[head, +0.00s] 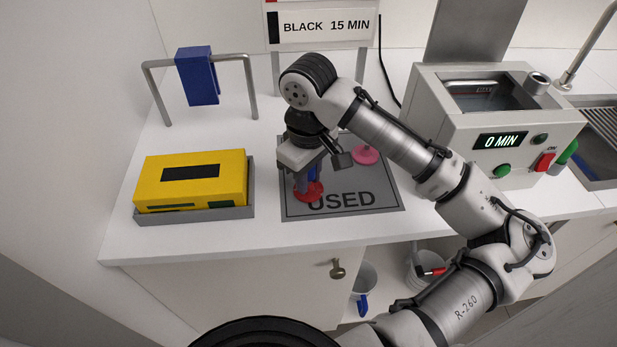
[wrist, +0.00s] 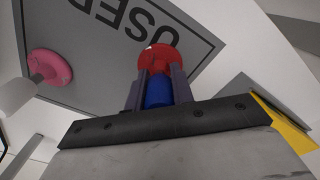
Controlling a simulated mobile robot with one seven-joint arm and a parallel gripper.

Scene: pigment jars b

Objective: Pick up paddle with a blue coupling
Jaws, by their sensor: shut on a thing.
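The paddle with a blue coupling (wrist: 158,92) is between my gripper's fingers (wrist: 158,90) in the wrist view, with its red round disc (wrist: 164,57) beyond the fingertips. In the head view its red disc (head: 308,192) is at the left part of the grey USED mat (head: 375,200). My gripper (head: 308,178) points down over the mat and is shut on the blue coupling. Whether the disc touches the mat is hard to tell. A pink paddle (head: 366,154) is on the mat behind and to the right; it also shows in the wrist view (wrist: 48,66).
A yellow box (head: 195,178) in a grey tray (head: 230,213) stands left of the mat. A machine reading 0 MIN (head: 440,120) stands right. Buckets (head: 367,278) are below the counter.

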